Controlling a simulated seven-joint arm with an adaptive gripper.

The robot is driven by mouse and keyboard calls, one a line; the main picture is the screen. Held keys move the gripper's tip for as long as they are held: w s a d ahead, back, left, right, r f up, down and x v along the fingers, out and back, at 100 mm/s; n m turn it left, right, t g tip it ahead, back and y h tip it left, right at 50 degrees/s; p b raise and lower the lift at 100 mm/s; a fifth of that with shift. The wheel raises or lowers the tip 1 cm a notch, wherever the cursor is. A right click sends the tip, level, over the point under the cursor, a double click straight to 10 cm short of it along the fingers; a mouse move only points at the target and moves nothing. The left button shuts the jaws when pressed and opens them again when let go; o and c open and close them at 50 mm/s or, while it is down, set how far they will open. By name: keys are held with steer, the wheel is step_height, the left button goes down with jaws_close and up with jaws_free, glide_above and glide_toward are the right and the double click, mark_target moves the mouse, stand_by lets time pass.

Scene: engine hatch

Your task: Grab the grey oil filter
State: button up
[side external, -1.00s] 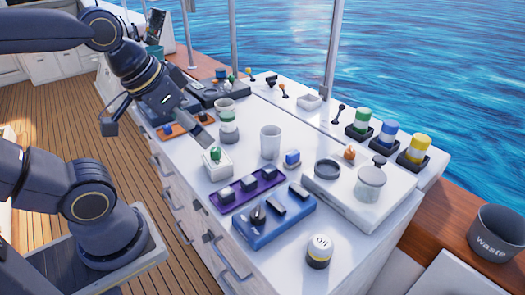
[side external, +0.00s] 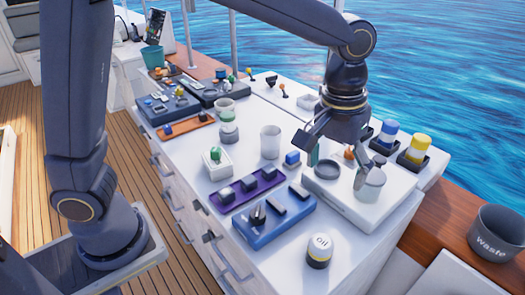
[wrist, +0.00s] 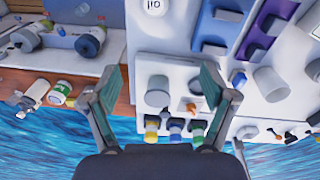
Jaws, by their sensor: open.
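A short light-grey cylinder marked "Oil" (side external: 319,248) stands upright on the white counter near its front edge in the side view. It has a yellowish band and a dark base. It also shows, cut off, at the top edge of the wrist view (wrist: 156,6). My gripper (side external: 336,168) is open and empty. It points down over the white raised tray (side external: 350,207), behind and above the Oil cylinder and apart from it. In the wrist view my gripper's fingers (wrist: 163,72) are spread wide.
A blue block tray (side external: 262,232) lies left of the Oil cylinder. Yellow (side external: 418,148) and blue-capped containers stand behind. A grey waste bin (side external: 496,234) is at right. Counter around the Oil cylinder is clear.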

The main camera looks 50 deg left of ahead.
steer(key=m, duration=0.1)
glide_above(322, 242)
step_height(322, 242, down, 5)
steer(key=shift+g, duration=0.3)
steer(key=f, duration=0.9)
steer(key=shift+w+d+f, duration=0.25)
steer(key=shift+f, duration=0.05)
steer(key=f, duration=0.5)
steer(key=shift+s+a+f, duration=0.2)
steer(key=shift+a+f, duration=0.05)
steer(key=shift+f, duration=0.1)
steer(key=c, duration=1.4)
